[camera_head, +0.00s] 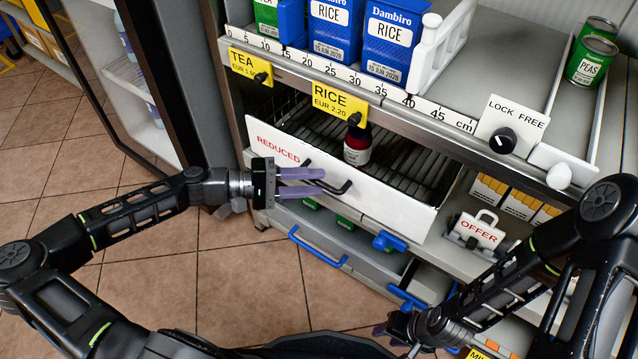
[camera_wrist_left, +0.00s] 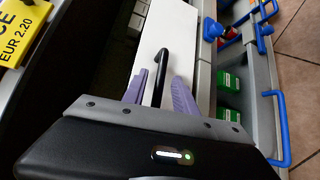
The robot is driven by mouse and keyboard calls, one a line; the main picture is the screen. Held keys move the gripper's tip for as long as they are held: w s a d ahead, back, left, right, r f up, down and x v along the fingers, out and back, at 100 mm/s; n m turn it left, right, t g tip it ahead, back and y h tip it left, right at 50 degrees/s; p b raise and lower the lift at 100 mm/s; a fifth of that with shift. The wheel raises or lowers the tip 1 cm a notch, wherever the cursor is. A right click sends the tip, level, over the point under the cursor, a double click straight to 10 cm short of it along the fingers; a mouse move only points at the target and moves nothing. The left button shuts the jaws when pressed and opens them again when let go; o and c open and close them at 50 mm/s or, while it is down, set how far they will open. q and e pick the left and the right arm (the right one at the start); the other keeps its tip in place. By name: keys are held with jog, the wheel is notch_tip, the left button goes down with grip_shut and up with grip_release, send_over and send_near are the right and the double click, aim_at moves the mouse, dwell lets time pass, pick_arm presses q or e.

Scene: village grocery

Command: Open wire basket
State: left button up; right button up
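The wire basket (camera_head: 405,162) is in the middle of the head view, below the shelf with the RICE tag. Its white front panel (camera_head: 390,207) reads REDUCED and bears a black bar handle (camera_head: 343,188), also in the left wrist view (camera_wrist_left: 160,62). Dark wire slats and a dark bottle with a red-and-white label (camera_head: 357,146) show behind the panel. My left gripper (camera_head: 318,181) is at the handle, its purple fingers apart on either side of the bar; contact is unclear. My right gripper (camera_head: 388,331) is low in the head view, partly hidden, its opening unclear.
Blue handles (camera_head: 318,252) and a lower drawer lie below the basket. An OFFER tag (camera_head: 478,232) and yellow boxes (camera_head: 520,203) are at right. A black knob (camera_head: 503,140) sits by the LOCK FREE sign. Tiled floor is clear at left.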

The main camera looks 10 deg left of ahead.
pick_arm(q)
jog(key=shift+x, duration=1.05)
jog(key=shift+c, duration=0.3)
grip_shut()
dwell(0.3)
